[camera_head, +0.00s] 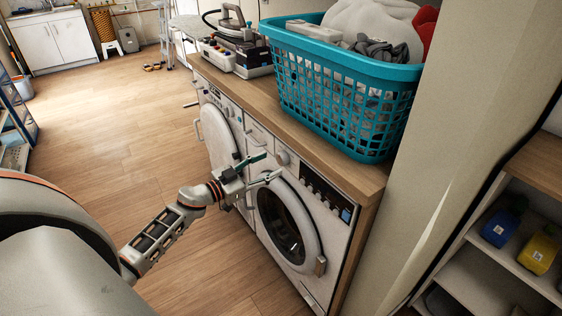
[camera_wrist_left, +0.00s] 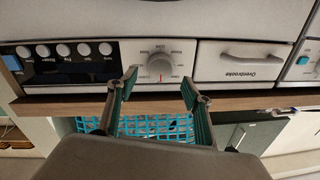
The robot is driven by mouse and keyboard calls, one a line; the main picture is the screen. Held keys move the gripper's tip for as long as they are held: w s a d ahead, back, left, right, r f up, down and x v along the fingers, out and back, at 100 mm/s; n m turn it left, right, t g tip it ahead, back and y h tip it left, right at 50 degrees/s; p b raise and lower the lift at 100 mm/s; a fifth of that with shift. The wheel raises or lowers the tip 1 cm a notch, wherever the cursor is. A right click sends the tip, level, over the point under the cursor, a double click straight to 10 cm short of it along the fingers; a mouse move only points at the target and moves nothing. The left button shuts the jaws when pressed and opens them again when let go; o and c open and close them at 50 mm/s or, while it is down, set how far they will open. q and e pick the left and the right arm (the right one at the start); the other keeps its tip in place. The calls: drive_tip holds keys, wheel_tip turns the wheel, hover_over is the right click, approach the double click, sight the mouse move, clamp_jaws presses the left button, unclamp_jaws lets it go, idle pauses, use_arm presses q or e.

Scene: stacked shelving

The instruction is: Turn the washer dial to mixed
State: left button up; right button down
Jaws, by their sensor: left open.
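The washer (camera_head: 337,235) with the round glass door stands under the wooden counter at the middle right of the head view. Its round white dial (camera_head: 283,158) is at the upper left of its front panel. My left gripper (camera_head: 270,166) is open in front of the panel. In the wrist view its two green-padded fingers (camera_wrist_left: 160,86) are spread to either side below the dial, apparently not touching it. My right gripper is out of view.
A teal laundry basket (camera_head: 345,105) with clothes stands on the wooden counter (camera_head: 316,148) above the washer. A second machine (camera_head: 217,135) stands farther left, and an iron (camera_head: 234,30) sits on the counter. Wooden floor (camera_head: 110,125) is open to the left. A pale wall (camera_head: 480,80) borders the right.

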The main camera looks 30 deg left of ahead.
sight(280, 160)
use_arm(q)
drive_tip(key=x, duration=0.3)
drive_tip(key=shift+w+d, duration=0.1)
drive_tip(key=shift+w, duration=0.15)
drive_tip(key=shift+w+d, duration=0.1)
drive_tip(key=shift+w, duration=0.25)
drive_tip(key=c, duration=1.1)
drive_tip(key=shift+m, duration=0.3)
